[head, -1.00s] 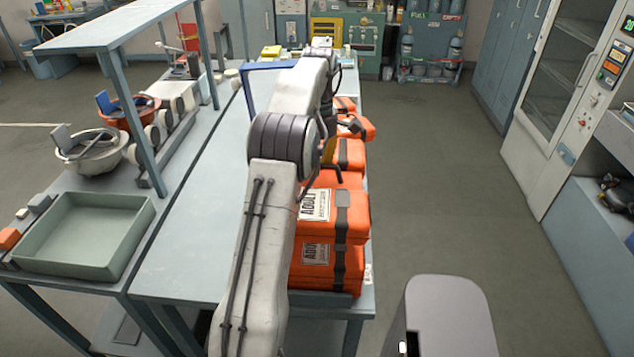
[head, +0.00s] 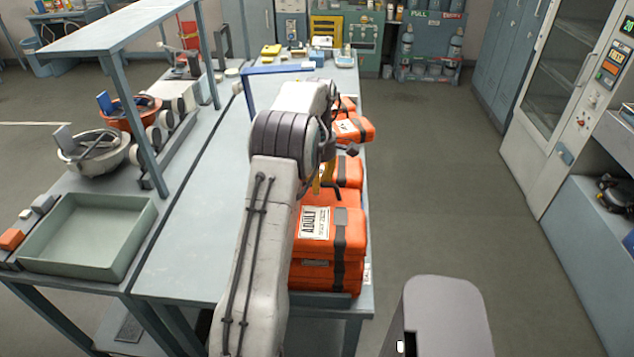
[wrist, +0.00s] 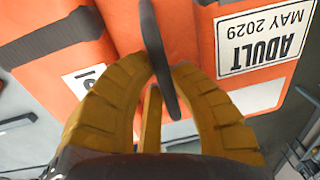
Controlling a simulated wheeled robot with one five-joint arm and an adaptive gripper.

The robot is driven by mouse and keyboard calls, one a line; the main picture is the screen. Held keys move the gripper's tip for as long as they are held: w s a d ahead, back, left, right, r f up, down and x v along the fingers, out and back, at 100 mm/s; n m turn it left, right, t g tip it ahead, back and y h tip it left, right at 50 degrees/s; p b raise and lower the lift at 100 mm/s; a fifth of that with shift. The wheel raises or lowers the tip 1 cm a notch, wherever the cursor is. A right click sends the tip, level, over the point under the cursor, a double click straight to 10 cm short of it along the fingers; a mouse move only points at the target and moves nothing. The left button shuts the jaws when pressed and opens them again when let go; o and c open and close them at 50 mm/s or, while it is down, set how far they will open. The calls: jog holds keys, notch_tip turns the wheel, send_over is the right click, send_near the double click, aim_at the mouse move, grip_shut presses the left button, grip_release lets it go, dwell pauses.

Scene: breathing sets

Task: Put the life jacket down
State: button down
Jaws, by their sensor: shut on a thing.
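An orange life jacket (head: 349,233) with a white ADULT label and a grey strap is at the top of the nearest stack, at the bench's right edge. Another orange jacket (head: 325,272) lies directly under it. I cannot tell whether the upper one bears fully on it. My gripper (head: 318,187), with yellow fingers, is over the top jacket, partly hidden by my arm. In the wrist view, the fingers (wrist: 160,85) are shut around a dark strap loop, with the jacket's orange face and ADULT label (wrist: 262,38) close by.
More orange jackets (head: 354,130) lie farther back along the bench (head: 190,265). A blue frame (head: 275,70) stands behind my arm. A green tray (head: 88,240) and bowls (head: 92,150) are on the left bench. The bench left of my arm is clear.

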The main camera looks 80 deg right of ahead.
jog(key=shift+f+b, duration=0.3)
jog(key=shift+f, duration=0.25)
jog(key=c, duration=1.2)
grip_release()
jog(key=shift+d+r, duration=0.15)
jog(key=shift+r, duration=1.8)
notch_tip(320, 180, up, 2)
jog(key=shift+d+b, duration=0.1)
jog(key=shift+b, duration=0.55)
jog(key=shift+r, duration=1.35)
